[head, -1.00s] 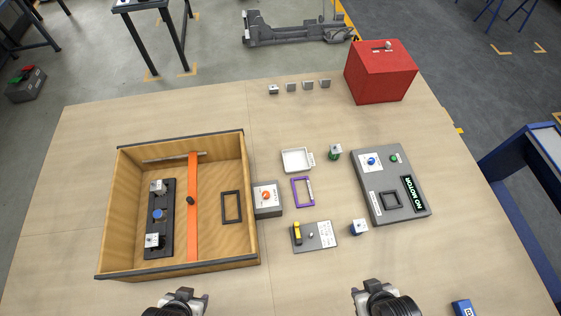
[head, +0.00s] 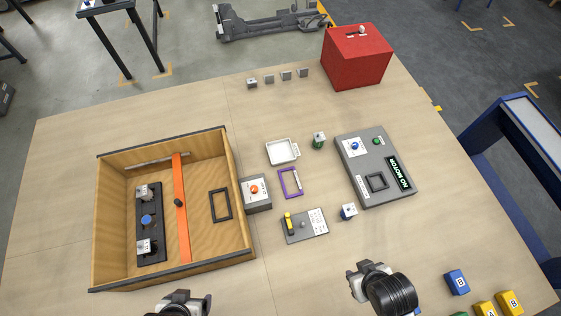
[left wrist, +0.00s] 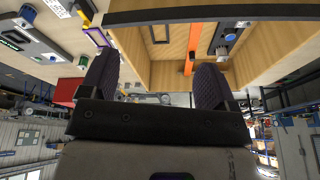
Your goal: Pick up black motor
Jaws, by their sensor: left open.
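A wooden box (head: 240,190) stands at the left of the table. Inside it lies a black strip (head: 150,207) carrying a far grey-topped motor (head: 143,193), a blue round part (head: 147,220) and a near grey-topped motor (head: 144,247). The two motors look dark below, but I cannot tell which is the black motor. My left gripper (head: 186,302) is at the bottom edge of the head view, in front of the box, open and empty. Its spread fingers show in the left wrist view (left wrist: 155,85). My right gripper (head: 362,275) is near the table's front; its opening is unclear.
An orange bar (head: 181,225) crosses the box beside the strip. A grey button box (head: 257,199) stands against its right wall. A green motor (head: 319,140), blue motor (head: 348,211) and grey test panel (head: 370,188) are further right. A red box (head: 355,58) stands at the back.

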